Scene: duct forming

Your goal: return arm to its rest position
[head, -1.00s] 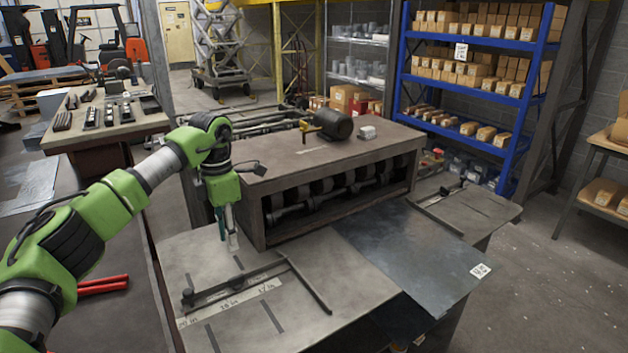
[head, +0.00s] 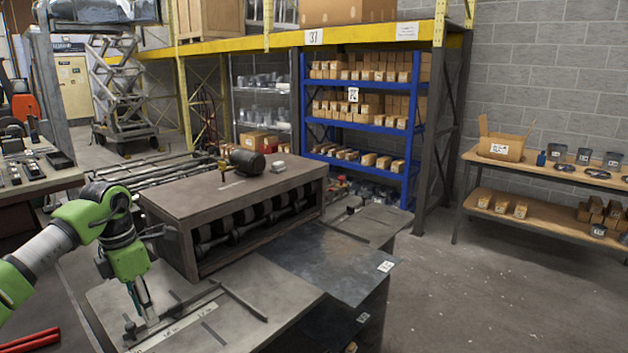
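My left arm, green with grey sections, comes in from the left edge in the head view. Its gripper (head: 145,309) points down over the left part of the grey machine table (head: 262,288), close to the left end of the dark bar fence (head: 185,312). The fingers look close together and no object shows between them, but whether they are open or shut is too small to tell. Whether the tips touch the table is also unclear. My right arm and gripper are out of view.
The forming machine's brown housing (head: 215,185) stands just right of the arm, with a motor (head: 246,163) on top. A dark metal sheet (head: 325,262) lies on the table's right. Red handles (head: 30,340) are at lower left. Open floor (head: 480,290) lies right, before a wooden shelf table (head: 545,175).

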